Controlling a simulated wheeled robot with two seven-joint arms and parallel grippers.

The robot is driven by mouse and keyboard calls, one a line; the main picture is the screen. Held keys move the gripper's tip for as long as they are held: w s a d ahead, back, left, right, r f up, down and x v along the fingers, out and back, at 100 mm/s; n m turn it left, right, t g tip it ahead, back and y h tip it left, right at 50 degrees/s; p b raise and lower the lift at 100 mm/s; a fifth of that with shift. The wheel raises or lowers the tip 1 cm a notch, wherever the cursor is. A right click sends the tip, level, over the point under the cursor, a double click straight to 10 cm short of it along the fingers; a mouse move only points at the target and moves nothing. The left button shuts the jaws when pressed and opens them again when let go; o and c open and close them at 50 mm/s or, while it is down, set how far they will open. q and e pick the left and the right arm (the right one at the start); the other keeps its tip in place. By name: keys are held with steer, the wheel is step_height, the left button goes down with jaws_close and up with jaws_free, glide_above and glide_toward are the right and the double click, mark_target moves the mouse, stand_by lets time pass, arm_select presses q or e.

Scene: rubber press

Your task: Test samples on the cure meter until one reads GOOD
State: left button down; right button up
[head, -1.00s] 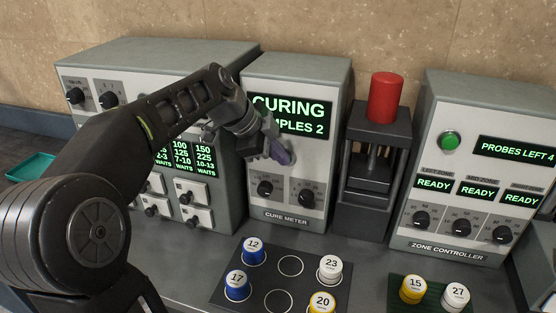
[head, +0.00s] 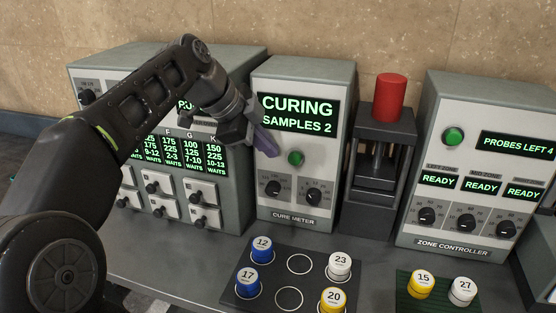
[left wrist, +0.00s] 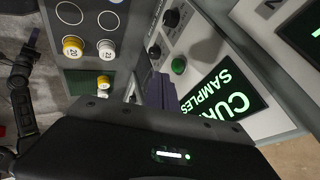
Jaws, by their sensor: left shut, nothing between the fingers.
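The cure meter (head: 335,139) stands in the middle of the bench, and its screen (head: 297,114) reads CURING, SAMPLES 2. Its green button (head: 296,158) is uncovered; two knobs sit below. My left gripper (head: 268,147) is shut and empty, just left of the button and in front of the panel. In the left wrist view the green button (left wrist: 179,66) shows clear of the fingers. Samples 12 (head: 262,249), 17 (head: 247,281), 23 (head: 339,266) and 20 (head: 333,299) stand on the dark sample tray (head: 272,270), which has two empty rings.
A press with a red cylinder (head: 390,97) stands right of the meter. The zone controller (head: 470,150) reads PROBES LEFT 4 and READY three times. Samples 15 (head: 421,284) and 27 (head: 463,291) stand on a green mat (head: 436,302). A larger panel (head: 233,192) stands left.

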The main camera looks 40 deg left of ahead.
arm_select(q)
steer(key=shift+v, duration=1.4)
